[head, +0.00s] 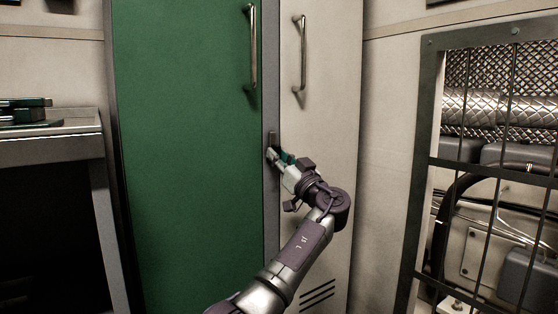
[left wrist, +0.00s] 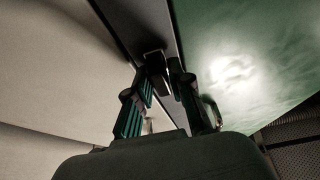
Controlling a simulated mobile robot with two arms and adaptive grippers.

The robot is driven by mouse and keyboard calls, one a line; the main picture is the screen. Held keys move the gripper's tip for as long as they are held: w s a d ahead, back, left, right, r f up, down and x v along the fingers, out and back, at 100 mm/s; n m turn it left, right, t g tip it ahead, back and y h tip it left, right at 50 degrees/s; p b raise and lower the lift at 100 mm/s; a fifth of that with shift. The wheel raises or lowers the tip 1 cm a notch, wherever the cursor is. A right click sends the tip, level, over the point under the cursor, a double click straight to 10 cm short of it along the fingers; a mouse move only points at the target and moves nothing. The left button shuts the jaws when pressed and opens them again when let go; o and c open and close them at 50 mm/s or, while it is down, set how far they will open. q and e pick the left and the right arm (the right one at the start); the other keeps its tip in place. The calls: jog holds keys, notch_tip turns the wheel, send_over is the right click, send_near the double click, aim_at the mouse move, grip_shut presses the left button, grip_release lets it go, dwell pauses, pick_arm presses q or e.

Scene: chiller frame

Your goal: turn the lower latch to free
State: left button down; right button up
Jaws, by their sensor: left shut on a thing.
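A small dark latch (head: 273,138) sits on the grey post between the green door and the off-white door in the head view. It is the only latch I can make out, and its lower part is hidden by the gripper. My left gripper (head: 274,155) reaches it from the lower right and is shut on it. In the left wrist view, the dark latch (left wrist: 154,62) shows between the tips of the two teal-padded fingers of the left gripper (left wrist: 158,82). Whether the latch is turned is hard to tell. My right gripper is in neither view.
The green door (head: 185,150) has a long metal handle (head: 252,50), and the off-white door (head: 325,130) has another (head: 300,55). A dark barred frame (head: 425,165) with pipes and cables behind it stands at right. A bench (head: 60,148) stands at left.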

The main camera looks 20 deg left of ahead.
pick_arm(q)
jog(key=shift+f+n, duration=0.15)
jog(key=shift+n, duration=0.15)
jog(key=c, duration=1.1)
grip_release()
jog(key=v, duration=1.2)
